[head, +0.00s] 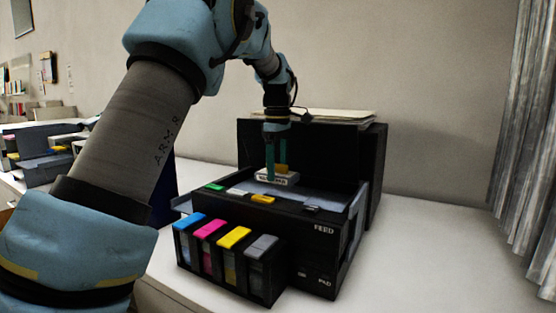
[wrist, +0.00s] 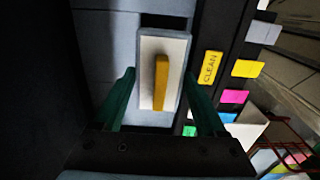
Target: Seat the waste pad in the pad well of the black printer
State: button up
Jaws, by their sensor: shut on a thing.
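The waste pad (head: 277,179) is a pale block with a yellow grip on top. It also shows in the wrist view (wrist: 149,95), between the two green fingers. My gripper (head: 275,172) is shut on the pad and holds it over the open top of the black printer (head: 325,250). In the wrist view, my gripper (wrist: 163,100) reaches in from the bottom edge. A dark opening (wrist: 165,20) shows past the pad's far end; the pad hides most of it. I cannot tell the gap between pad and printer.
Several colored ink tanks (head: 233,238) stand along the printer's front. A yellow CLEAN button (wrist: 210,68) lies right of the pad in the wrist view. The raised lid (head: 315,150) stands behind. White table (head: 410,250) is clear to the right. Other machines (head: 40,160) stand at far left.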

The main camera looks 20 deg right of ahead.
jog(key=shift+f+b, duration=0.55)
jog(key=shift+f, duration=2.35)
jog(key=o, duration=1.3)
jog(key=shift+o, duration=0.2)
notch_tip(320, 180, up, 11)
jog(key=b, duration=0.2)
jog(key=shift+f+b, duration=0.1)
jog(key=shift+b, duration=0.2)
